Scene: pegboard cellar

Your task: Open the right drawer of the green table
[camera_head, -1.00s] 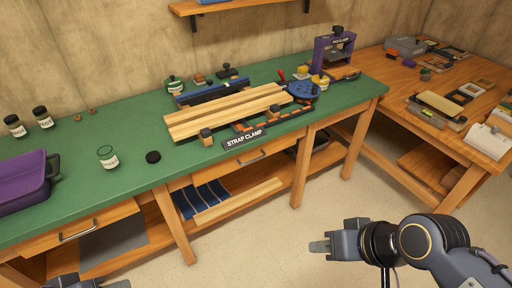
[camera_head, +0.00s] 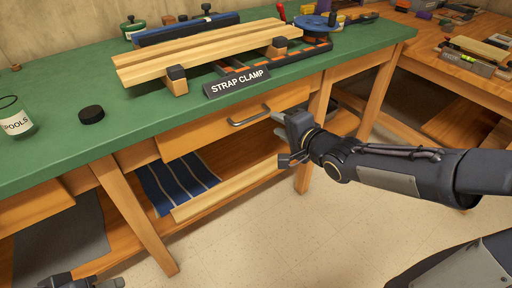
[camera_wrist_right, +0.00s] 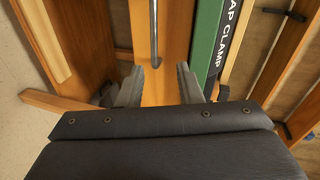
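The green table (camera_head: 60,141) has a right drawer with a plain wooden front (camera_head: 190,138) below the tabletop. The drawer looks shut. Its metal bar handle (camera_head: 249,117) also shows in the right wrist view (camera_wrist_right: 154,30). My right gripper (camera_head: 283,138) is just right of and below the handle in the head view. In the right wrist view its two fingers (camera_wrist_right: 158,84) are apart with nothing between them, and the handle lies ahead, in line with the gap. My left gripper (camera_head: 100,284) shows only partly at the bottom left edge, and its fingers are unclear.
A strap clamp sign (camera_head: 237,84), wooden boards (camera_head: 200,55) and a black disc (camera_head: 91,114) are on the tabletop. A lower shelf holds a striped blue cloth (camera_head: 178,184) and a wooden strip (camera_head: 225,188). Table legs (camera_head: 135,217) flank the drawer. The floor in front is clear.

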